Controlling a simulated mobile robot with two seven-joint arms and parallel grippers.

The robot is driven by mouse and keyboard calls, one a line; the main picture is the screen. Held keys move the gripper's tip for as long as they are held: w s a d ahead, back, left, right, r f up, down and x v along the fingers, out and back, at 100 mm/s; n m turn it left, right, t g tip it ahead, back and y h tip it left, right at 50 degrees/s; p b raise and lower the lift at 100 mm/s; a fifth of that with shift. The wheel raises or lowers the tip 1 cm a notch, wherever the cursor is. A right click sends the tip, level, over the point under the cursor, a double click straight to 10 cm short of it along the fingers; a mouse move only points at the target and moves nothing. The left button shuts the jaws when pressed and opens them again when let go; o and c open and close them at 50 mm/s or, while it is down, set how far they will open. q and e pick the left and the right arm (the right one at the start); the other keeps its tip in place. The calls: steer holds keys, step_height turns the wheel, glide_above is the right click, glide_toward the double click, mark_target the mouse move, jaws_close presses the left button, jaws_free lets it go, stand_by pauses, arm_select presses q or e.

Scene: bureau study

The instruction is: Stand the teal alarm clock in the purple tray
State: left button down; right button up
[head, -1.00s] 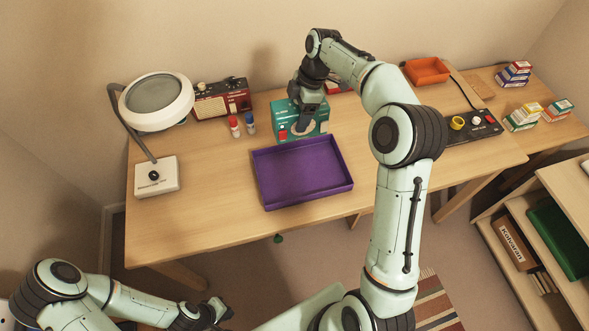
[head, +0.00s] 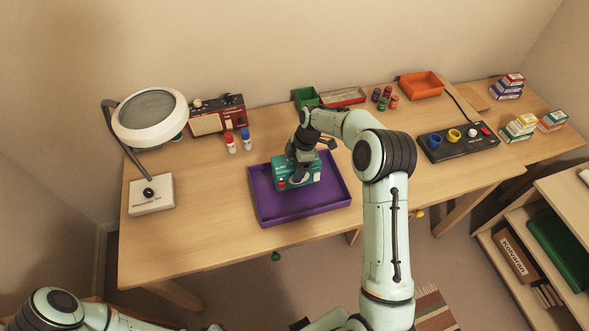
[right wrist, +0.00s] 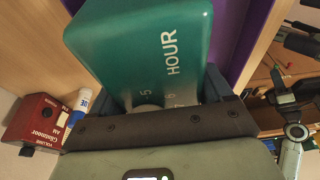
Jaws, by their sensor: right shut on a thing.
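The teal alarm clock (head: 312,172) is in my right gripper (head: 301,172), which is shut on it. In the head view the clock is over the back middle of the purple tray (head: 306,211), and I cannot tell whether it touches the tray floor. In the right wrist view the clock (right wrist: 140,45) fills the top middle, with "HOUR" lettering and dial numbers showing, and part of the purple tray (right wrist: 243,40) shows beside it. My left gripper (head: 215,328) is barely visible at the bottom edge, and its jaws cannot be made out.
A green bin (head: 306,97), an orange bin (head: 422,85) and a black control box (head: 459,141) are behind and right. The desk front is clear.

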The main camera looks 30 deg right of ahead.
steer(key=shift+f, duration=1.05)
steer(key=shift+f, duration=0.2)
steer(key=o, duration=1.3)
steer(key=shift+r, duration=0.1)
steer(key=v, duration=1.2)
steer(key=shift+r, duration=0.15)
steer(key=shift+a, duration=0.1)
